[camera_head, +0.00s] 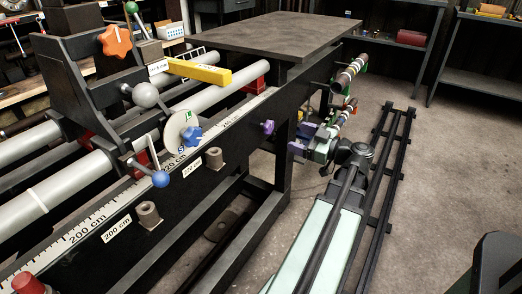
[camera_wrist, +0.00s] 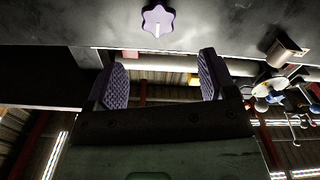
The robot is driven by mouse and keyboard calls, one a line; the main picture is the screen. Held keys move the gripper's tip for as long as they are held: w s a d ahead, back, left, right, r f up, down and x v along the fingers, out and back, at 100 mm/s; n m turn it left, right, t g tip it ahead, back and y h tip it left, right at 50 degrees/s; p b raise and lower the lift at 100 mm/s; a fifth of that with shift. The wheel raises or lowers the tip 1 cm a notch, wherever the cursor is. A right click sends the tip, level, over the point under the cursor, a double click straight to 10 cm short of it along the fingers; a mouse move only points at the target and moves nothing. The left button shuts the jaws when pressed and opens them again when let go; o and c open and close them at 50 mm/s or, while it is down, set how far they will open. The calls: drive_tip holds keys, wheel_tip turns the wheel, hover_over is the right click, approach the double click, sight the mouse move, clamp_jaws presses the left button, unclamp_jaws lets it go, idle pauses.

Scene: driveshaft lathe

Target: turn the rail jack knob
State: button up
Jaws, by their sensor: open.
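A purple star-shaped knob (camera_head: 268,127) sits on the dark side face of the lathe bench; it appears to be the rail jack knob, though no label on it is readable. It also shows in the wrist view (camera_wrist: 156,20), at the top centre, with a pale stem or mark at its middle. My gripper (camera_head: 300,141) is to the right of the knob in the head view, apart from it. In the wrist view, my gripper (camera_wrist: 158,72) has its two purple ridged pads spread wide, with nothing between them. The knob is beyond the pads, roughly centred on the gap.
A blue star knob (camera_head: 191,138), an orange star knob (camera_head: 117,40) and a blue ball handle (camera_head: 160,179) are on the lathe. Round grey posts (camera_head: 149,214) stick out from the bench side. A dark tabletop (camera_head: 270,34) overhangs behind.

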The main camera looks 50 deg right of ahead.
sight(271, 126)
drive_tip(key=w, duration=0.7)
drive_tip(key=w+a, duration=0.1)
drive_tip(key=w, duration=0.2)
drive_tip(key=shift+w+r, duration=0.2)
drive_tip(key=shift+w, duration=0.2)
drive_tip(key=c, duration=0.9)
drive_tip(key=shift+m, duration=0.4)
drive_tip(key=m, duration=0.4)
drive_tip(key=shift+d, duration=0.15)
drive_tip(key=m, duration=0.5)
drive_tip(key=shift+d, duration=0.1)
